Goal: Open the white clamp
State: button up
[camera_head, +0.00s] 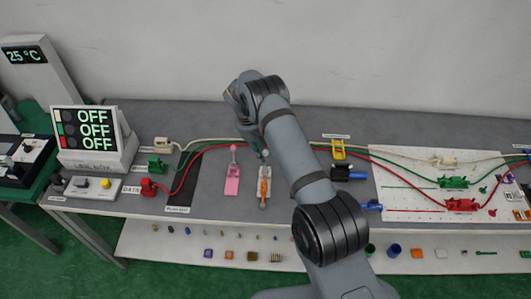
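Two clamp-like white or cream pieces show: one (163,145) at the back left where a pale cable starts, and one (445,162) on the white board at the right where it ends. I cannot tell from here which is the white clamp or whether either is open. A small upright lever fixture with an orange handle (264,186) and a pale base stands mid-table, next to a pink one (232,178). My arm reaches over the table, its wrist above and behind these fixtures. My gripper's fingers are too small and hidden to make out.
Green (157,166) and red (148,187) pieces with cables sit at the left. The white board (405,195) fills the right. A lower shelf (190,245) holds several small parts.

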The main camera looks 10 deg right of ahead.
jog(key=v, duration=1)
jog(key=shift+r, duration=0.4)
jog(key=x, duration=0.9)
